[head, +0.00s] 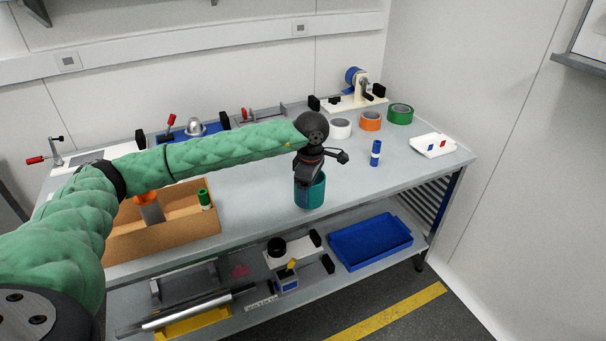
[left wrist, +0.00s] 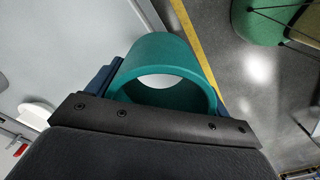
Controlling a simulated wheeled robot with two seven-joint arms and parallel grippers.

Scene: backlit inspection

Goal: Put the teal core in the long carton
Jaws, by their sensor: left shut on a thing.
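The teal core (head: 317,194) is a short hollow ring near the front edge of the bench. My left gripper (head: 306,190) reaches down to it and is shut on it. The core also shows in the left wrist view (left wrist: 165,60), with its open end facing the camera and a jaw at its left side. I cannot tell whether the core touches the bench top. The long carton (head: 180,231) is an open brown box at the left front of the bench, left of the gripper. It holds an orange item (head: 146,197) and a green cylinder (head: 204,199). My right gripper is not in view.
A blue and white cylinder (head: 375,153) stands right of the gripper. White (head: 340,128), orange (head: 371,121) and green (head: 400,113) rolls lie behind. A white tray (head: 433,146) is at the right end. A blue tray (head: 369,242) is on the shelf below. Bench between carton and core is clear.

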